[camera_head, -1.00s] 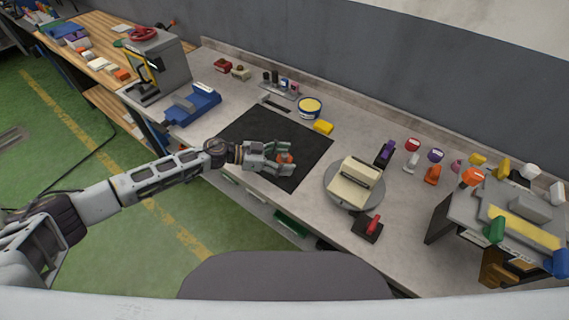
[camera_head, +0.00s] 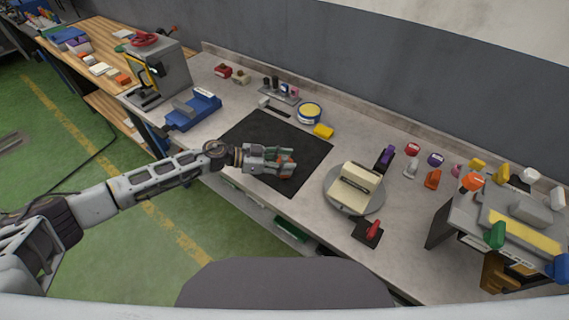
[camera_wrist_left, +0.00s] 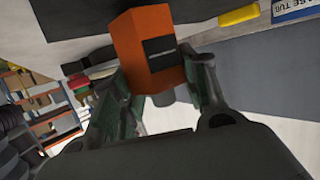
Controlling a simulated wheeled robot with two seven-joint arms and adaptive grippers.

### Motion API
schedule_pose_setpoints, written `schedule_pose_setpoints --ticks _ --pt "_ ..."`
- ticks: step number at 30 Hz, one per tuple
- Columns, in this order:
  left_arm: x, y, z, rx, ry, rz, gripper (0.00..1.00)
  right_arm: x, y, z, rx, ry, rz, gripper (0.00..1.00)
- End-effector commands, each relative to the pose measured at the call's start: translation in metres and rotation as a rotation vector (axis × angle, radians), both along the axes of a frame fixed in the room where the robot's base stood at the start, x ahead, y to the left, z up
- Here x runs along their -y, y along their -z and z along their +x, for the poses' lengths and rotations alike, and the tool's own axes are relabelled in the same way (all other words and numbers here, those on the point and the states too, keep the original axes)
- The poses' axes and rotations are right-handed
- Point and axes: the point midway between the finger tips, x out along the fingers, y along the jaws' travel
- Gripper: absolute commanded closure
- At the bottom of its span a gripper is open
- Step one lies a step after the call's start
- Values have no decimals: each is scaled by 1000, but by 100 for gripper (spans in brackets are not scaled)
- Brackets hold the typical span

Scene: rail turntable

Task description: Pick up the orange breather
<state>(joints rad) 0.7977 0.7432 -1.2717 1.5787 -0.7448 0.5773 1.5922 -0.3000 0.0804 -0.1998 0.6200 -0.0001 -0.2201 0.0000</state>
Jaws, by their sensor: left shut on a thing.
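My left gripper (camera_head: 283,164) reaches in over the black mat (camera_head: 258,130) on the workbench. Its fingers are shut on the orange breather (camera_head: 288,160), which is mostly hidden by the fingers in the head view. In the left wrist view the breather (camera_wrist_left: 152,50) is an orange block with a dark panel on one face, between the green-sided fingers (camera_wrist_left: 155,100). I cannot tell whether it touches the mat. My right gripper is not in view.
A round turntable (camera_head: 352,203) with a cream block stands right of the mat. A yellow block (camera_head: 323,131) and a blue-and-yellow tub (camera_head: 309,112) lie behind it. A blue vise-like tool (camera_head: 193,110) is to the left. Several coloured parts stand on the right.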

Motion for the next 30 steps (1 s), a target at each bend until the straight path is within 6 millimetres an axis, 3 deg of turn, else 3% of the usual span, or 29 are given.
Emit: schedule_pose_setpoints --ticks 16,22,30 --pt "0 -72 1 3 0 0 84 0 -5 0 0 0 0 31" --pt "0 -86 0 1 -1 -1 84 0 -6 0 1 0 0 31" --pt "0 -89 0 0 -1 -1 84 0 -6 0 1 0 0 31"
